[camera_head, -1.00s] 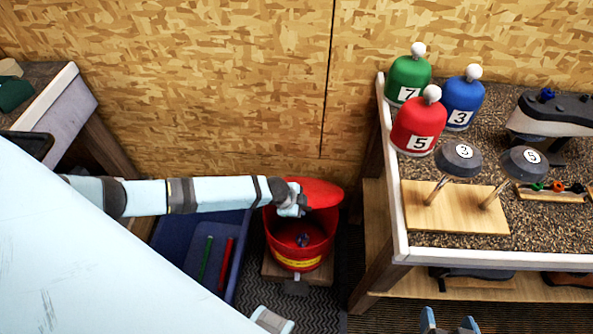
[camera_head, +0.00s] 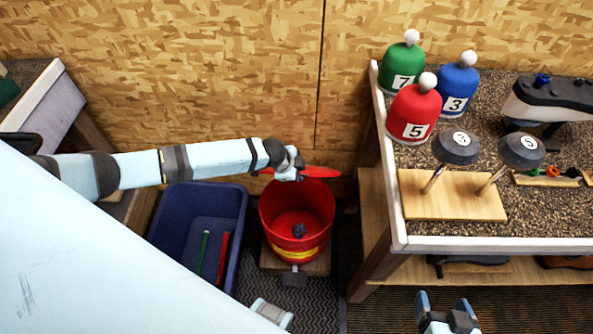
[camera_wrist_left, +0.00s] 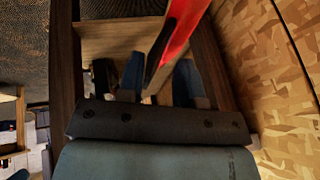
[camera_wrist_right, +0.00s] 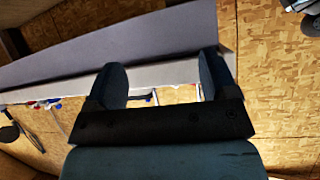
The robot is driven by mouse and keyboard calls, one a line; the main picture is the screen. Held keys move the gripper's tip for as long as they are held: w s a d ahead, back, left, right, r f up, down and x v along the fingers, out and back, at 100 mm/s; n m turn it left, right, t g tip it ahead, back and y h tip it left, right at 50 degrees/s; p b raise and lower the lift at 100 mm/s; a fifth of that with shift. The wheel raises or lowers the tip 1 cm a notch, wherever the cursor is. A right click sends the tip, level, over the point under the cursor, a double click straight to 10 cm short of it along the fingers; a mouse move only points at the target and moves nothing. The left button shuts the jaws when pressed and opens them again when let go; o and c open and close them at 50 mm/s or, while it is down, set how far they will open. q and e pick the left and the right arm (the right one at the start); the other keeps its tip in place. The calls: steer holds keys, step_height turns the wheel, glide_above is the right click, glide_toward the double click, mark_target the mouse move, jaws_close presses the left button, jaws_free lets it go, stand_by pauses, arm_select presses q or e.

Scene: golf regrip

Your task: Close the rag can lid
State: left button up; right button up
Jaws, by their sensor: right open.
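The red rag can (camera_head: 268,225) stands on the floor with its mouth uncovered and a dark rag (camera_head: 299,231) inside. Its red lid (camera_head: 320,172) is raised at the back of the can, nearly edge-on in the head view. My left gripper (camera_head: 294,166) is at the lid's edge.
A blue bin (camera_head: 175,212) with a green and a red grip stands left of the can. A workbench (camera_head: 470,228) with club covers and a wooden club stand is to the right. The wooden wall (camera_head: 200,80) is close behind the can.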

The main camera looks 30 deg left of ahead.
steer(key=shift+s+d+f, duration=0.65)
steer(key=shift+d+f, duration=0.15)
steer(key=shift+f, duration=3.2)
arm_select(q)
steer(key=shift+s+r+p, duration=0.35)
steer(key=shift+r+p, duration=0.25)
steer(key=shift+p, duration=0.25)
steer(key=s+a+r+p, duration=0.1)
steer(key=s+r+p, duration=0.9)
steer(key=p, duration=0.2)
steer(key=shift+a+r+p, duration=0.25)
steer(key=shift+a+p, duration=0.05)
steer(key=shift+a, duration=0.05)
arm_select(e)
step_height(320, 180, up, 13)
steer(key=d+h, duration=0.1)
steer(key=shift+m+g, duration=0.3)
steer(key=shift+s, duration=0.1)
